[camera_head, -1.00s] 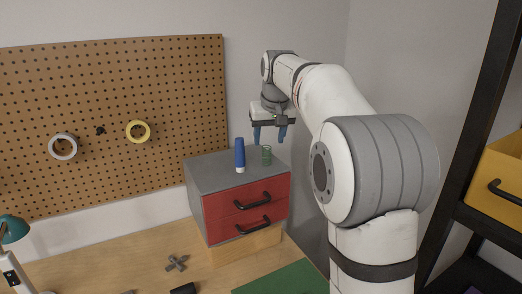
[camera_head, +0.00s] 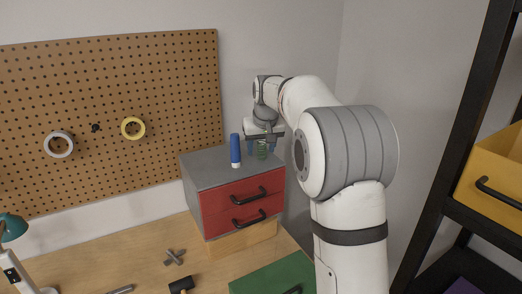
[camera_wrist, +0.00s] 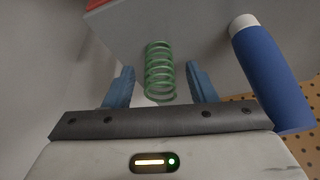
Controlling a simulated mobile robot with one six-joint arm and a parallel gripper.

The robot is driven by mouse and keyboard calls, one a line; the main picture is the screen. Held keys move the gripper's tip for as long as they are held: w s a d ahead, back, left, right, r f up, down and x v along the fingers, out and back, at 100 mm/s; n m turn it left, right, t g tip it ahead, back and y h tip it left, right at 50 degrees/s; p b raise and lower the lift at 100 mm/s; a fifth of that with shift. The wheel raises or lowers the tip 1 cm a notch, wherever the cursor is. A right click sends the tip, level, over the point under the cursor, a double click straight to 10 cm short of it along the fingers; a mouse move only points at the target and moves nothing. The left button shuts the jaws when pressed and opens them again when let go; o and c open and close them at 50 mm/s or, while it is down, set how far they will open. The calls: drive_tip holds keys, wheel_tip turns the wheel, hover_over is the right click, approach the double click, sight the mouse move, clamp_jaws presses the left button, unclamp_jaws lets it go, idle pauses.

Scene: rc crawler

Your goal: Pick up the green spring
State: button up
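The green spring (camera_wrist: 160,70) stands on top of the grey cabinet with red drawers, and shows in the head view (camera_head: 262,151) near the cabinet's right edge. My gripper (camera_wrist: 161,84) is open, with one blue finger on each side of the spring. In the wrist view there are gaps between the fingers and the spring. In the head view my gripper (camera_head: 262,146) is down at the spring and partly covers it.
A blue bottle with a white end (camera_head: 235,151) stands close to the left of the spring, and is beside my right finger in the wrist view (camera_wrist: 270,75). The grey cabinet top (camera_head: 207,168) is otherwise clear. A pegboard (camera_head: 110,110) is behind.

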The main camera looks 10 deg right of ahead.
drive_tip(key=c, duration=1)
